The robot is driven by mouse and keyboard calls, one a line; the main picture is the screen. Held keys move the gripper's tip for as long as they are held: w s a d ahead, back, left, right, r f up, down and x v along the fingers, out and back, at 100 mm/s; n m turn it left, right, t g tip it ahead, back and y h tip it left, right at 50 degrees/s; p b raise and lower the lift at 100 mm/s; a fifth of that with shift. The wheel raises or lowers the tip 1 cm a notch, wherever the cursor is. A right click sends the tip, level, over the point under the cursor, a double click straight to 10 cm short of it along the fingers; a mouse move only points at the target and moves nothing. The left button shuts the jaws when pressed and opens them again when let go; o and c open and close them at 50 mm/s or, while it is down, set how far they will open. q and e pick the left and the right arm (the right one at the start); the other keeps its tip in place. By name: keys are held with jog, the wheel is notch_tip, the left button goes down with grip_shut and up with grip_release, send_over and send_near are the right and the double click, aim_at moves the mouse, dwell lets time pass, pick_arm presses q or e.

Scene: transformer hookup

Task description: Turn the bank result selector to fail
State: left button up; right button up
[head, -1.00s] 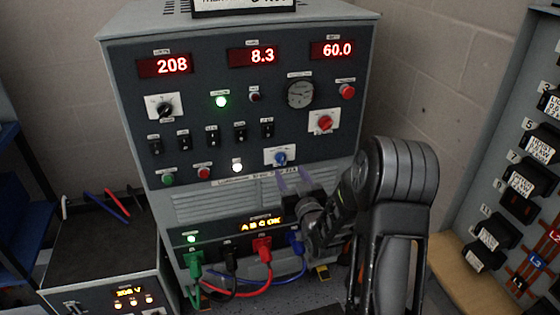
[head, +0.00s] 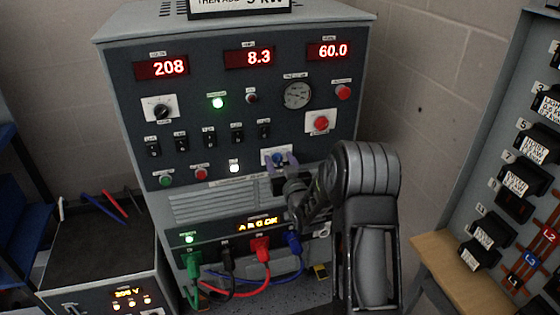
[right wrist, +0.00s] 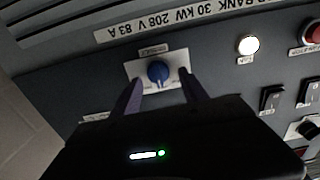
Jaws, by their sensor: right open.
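The bank result selector is a blue knob (head: 277,157) on a white plate, low on the dark front panel of the load bank cabinet (head: 120,90). In the right wrist view the blue knob (right wrist: 158,72) sits between and just beyond my two fingertips. Its plate label is too small to read. My right gripper (head: 281,163) is open in front of the knob, with one finger on each side of it. The fingers also show in the right wrist view (right wrist: 160,92). I cannot tell whether they touch the knob. My left gripper is in no view.
A red knob (head: 321,123) and a red button (head: 343,92) are above right. A lit white lamp (head: 234,168) is left of the selector. Green, black, red and blue cables (head: 262,252) plug in below. A breaker panel (head: 490,150) stands at right.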

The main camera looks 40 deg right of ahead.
jog(key=shift+c, duration=0.4)
grip_shut()
jog(key=shift+d+f+m+b, duration=0.15)
jog(key=shift+m+b, duration=0.35)
jog(key=shift+b, duration=0.35)
jog(key=m+b, duration=0.3)
jog(key=b, duration=0.1)
jog(key=m+b, duration=0.3)
jog(key=b, duration=0.2)
jog(key=shift+s+d+f, duration=0.1)
jog(key=shift+d+f, duration=0.1)
jog(key=shift+r+m+b, duration=0.15)
jog(key=shift+m+b, duration=0.9)
jog(key=shift+m, duration=0.05)
